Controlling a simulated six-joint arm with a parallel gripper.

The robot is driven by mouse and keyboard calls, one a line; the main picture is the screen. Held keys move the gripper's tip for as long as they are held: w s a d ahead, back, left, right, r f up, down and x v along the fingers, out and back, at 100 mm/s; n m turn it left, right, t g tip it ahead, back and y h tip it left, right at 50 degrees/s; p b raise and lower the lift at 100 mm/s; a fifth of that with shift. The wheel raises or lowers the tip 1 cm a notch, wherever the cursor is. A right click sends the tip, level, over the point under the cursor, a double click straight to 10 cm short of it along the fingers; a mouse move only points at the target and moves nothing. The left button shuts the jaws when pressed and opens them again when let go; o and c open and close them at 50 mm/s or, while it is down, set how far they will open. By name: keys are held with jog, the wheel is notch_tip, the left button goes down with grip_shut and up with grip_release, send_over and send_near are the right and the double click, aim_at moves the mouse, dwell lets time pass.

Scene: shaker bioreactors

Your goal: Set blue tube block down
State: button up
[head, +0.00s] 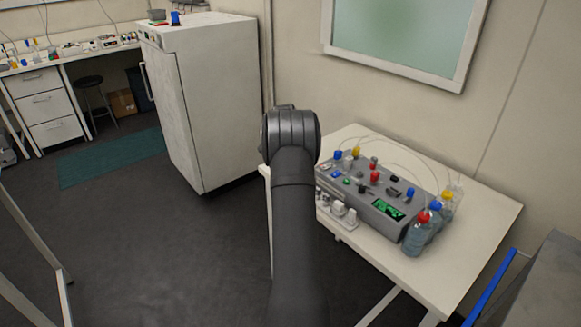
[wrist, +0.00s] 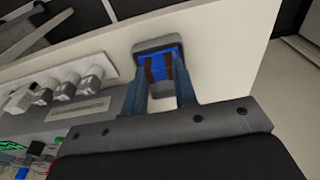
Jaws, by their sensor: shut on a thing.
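In the wrist view, my gripper (wrist: 163,78) is shut on the blue tube block (wrist: 157,60), one finger on each side. The block is blue with brown bands, and a grey rim shows around its far end. It is over the white table (wrist: 215,45), near a corner. I cannot tell whether it touches the tabletop. In the head view my arm hides the gripper and the block. The white table (head: 482,232) stands to the right of the arm there.
A grey bioreactor unit (head: 365,195) with coloured caps and a green screen (head: 388,209) fills much of the table. Bottles (head: 418,236) stand at its right end. Pale knobbed fittings (wrist: 70,82) sit beside it. A tall white cabinet (head: 215,105) stands to the left.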

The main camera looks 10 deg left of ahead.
jog(key=shift+f, duration=0.15)
jog(key=o, duration=1)
jog(key=r, duration=0.8)
jog(key=s+a+r, duration=0.1)
jog(key=r, duration=0.3)
jog(key=shift+r, duration=0.15)
jog(key=f, duration=0.8)
jog(key=w+d+f, duration=0.1)
jog(key=f, duration=0.2)
jog(key=shift+f, duration=0.4)
jog(key=shift+r, duration=1.65)
